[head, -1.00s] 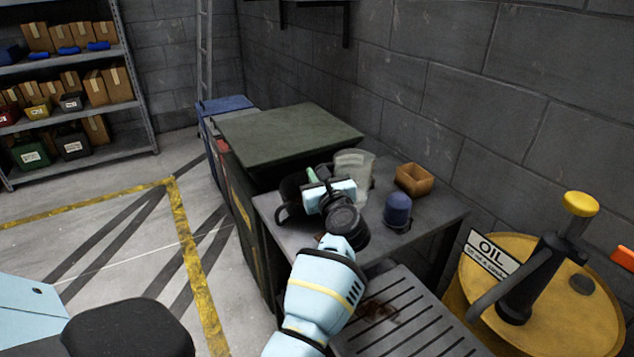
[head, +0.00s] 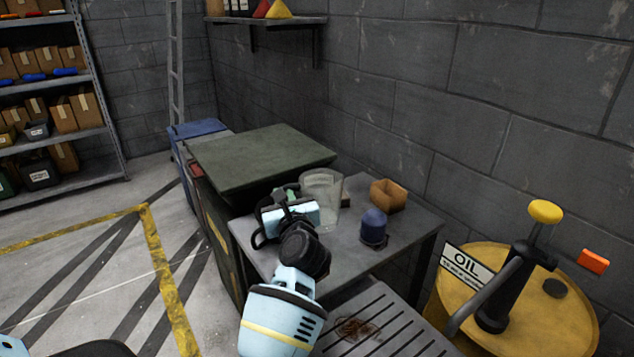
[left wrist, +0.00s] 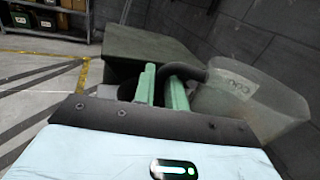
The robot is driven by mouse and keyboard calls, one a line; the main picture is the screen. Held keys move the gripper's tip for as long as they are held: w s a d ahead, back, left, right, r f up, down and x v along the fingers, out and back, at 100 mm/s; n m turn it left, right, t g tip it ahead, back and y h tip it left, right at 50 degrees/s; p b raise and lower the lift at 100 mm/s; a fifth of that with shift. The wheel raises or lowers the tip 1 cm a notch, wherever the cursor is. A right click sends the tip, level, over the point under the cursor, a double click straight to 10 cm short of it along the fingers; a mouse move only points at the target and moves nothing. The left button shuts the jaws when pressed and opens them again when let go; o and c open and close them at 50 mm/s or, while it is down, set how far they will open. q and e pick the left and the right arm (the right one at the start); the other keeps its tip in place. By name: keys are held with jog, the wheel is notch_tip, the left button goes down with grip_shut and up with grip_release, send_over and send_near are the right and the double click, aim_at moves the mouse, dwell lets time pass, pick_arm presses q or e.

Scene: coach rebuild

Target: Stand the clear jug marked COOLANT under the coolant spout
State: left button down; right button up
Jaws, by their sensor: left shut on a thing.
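The clear jug (head: 320,197) is on or just above the grey bench (head: 345,252); I cannot tell if its base touches. In the left wrist view the jug (left wrist: 250,100) leans in the picture at the right, with partly readable lettering on its side. A dark curved handle runs from it between the two green fingertips of my left gripper (left wrist: 163,88). That gripper, in the head view (head: 290,205), is shut on the handle, left of the jug body. The coolant spout is not visible. My right gripper is out of view.
A blue container (head: 373,226) and an orange-brown box (head: 388,194) stand right of the jug. A green-topped cabinet (head: 260,158) is behind. A slatted grey surface (head: 385,325) is in front. A yellow oil drum (head: 555,310) with a pump stands at right.

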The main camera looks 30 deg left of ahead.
pick_arm(q)
jog(key=s+d+f+m+t+h, duration=0.2)
jog(key=s+d+m+t+h, duration=0.4)
jog(key=d, duration=1.4)
jog(key=s+m+h, duration=0.4)
jog(key=s+h, duration=0.3)
jog(key=s, duration=0.3)
jog(key=shift+s+d+f+h, duration=0.15)
jog(key=shift+s+d+h, duration=0.05)
jog(key=shift+s+h, duration=0.2)
